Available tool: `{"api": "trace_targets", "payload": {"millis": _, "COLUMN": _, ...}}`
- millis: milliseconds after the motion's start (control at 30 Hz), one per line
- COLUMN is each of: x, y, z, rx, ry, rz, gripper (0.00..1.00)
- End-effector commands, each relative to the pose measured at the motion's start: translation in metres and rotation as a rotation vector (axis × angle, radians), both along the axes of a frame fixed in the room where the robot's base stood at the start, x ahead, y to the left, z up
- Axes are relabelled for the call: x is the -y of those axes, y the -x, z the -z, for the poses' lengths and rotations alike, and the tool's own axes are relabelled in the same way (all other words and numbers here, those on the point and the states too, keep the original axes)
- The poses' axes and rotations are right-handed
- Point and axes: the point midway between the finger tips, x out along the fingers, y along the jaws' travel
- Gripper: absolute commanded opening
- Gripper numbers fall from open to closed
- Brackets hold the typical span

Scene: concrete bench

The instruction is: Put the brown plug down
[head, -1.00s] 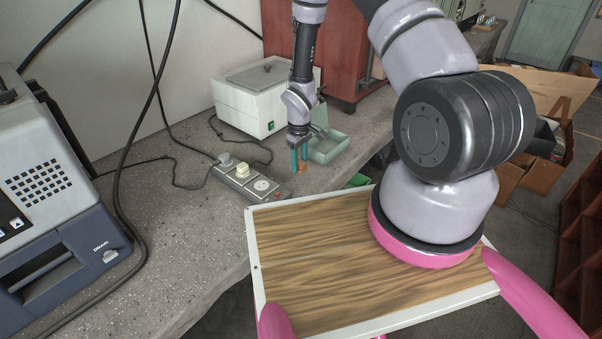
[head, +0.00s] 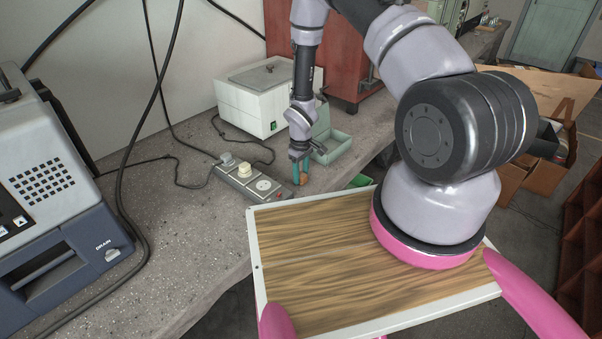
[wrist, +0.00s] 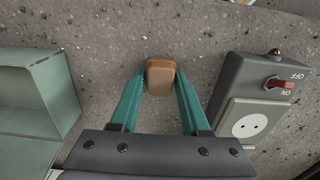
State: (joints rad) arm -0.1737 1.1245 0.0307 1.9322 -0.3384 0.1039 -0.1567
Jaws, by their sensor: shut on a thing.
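The brown plug (wrist: 160,77) is between the teal fingertips of my gripper (wrist: 160,88) in the wrist view, and the gripper is shut on it. In the head view my gripper (head: 300,172) points down at the bench (head: 190,230), just right of the power strip, with the brown plug (head: 303,178) only partly visible at its tips. The plug is at or just above the bench surface; I cannot tell whether it touches.
The power strip (head: 250,183) lies left of my gripper, with a cream plug (head: 244,170) in it; its red switch (wrist: 286,84) shows in the wrist view. A green open box (head: 333,148) stands close on the other side. A white appliance (head: 262,98) is behind.

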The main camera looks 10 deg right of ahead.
Motion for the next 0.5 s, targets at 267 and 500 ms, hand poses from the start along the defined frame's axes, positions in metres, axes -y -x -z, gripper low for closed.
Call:
{"api": "trace_targets", "payload": {"millis": 267, "x": 0.0000, "y": -0.0001, "z": 0.0009, "rx": 0.000, "ry": 0.000, "rz": 0.000, "gripper": 0.76}}
{"api": "trace_targets", "payload": {"millis": 500, "x": 0.0000, "y": -0.0002, "z": 0.0002, "rx": 0.001, "ry": -0.001, "rz": 0.000, "gripper": 0.76}}
